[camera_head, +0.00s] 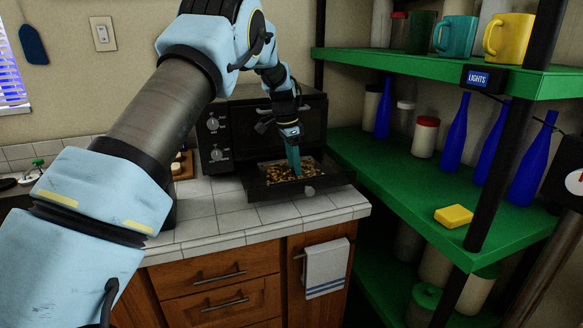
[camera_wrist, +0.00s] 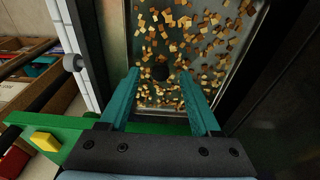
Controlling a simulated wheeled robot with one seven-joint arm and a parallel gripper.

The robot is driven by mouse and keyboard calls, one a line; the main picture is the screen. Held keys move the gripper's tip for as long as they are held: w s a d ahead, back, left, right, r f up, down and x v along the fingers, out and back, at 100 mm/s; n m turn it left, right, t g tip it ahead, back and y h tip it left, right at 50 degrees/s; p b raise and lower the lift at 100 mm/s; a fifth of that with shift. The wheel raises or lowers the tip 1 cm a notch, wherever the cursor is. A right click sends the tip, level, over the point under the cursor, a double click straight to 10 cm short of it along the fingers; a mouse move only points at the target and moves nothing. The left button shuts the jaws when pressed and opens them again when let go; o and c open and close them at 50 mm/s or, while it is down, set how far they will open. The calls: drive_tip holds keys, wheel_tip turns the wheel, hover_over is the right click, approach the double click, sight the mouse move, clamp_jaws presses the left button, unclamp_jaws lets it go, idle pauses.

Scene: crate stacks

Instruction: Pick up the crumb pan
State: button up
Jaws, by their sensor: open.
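The crumb pan (camera_head: 268,177) is a shallow metal pan strewn with brown and tan crumbs. It sits in the pulled-out dark lower front of the toaster oven (camera_head: 262,128). It also fills the upper middle of the wrist view (camera_wrist: 243,50). My gripper (camera_head: 295,165) points down over the pan, with teal fingers. In the wrist view my gripper (camera_wrist: 158,72) is open, its fingers apart over the crumbs with nothing gripped. I cannot tell whether the fingertips touch the pan.
The oven stands on a white tiled counter (camera_head: 215,222) above wooden drawers. A towel (camera_head: 326,268) hangs in front. Close at right, a green shelf (camera_head: 400,165) holds blue bottles (camera_head: 535,160), jars and a yellow block (camera_head: 453,216). Mugs stand on the upper shelf. Free counter lies before the oven.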

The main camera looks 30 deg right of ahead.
drive_tip(key=shift+f, duration=0.55)
clamp_jaws()
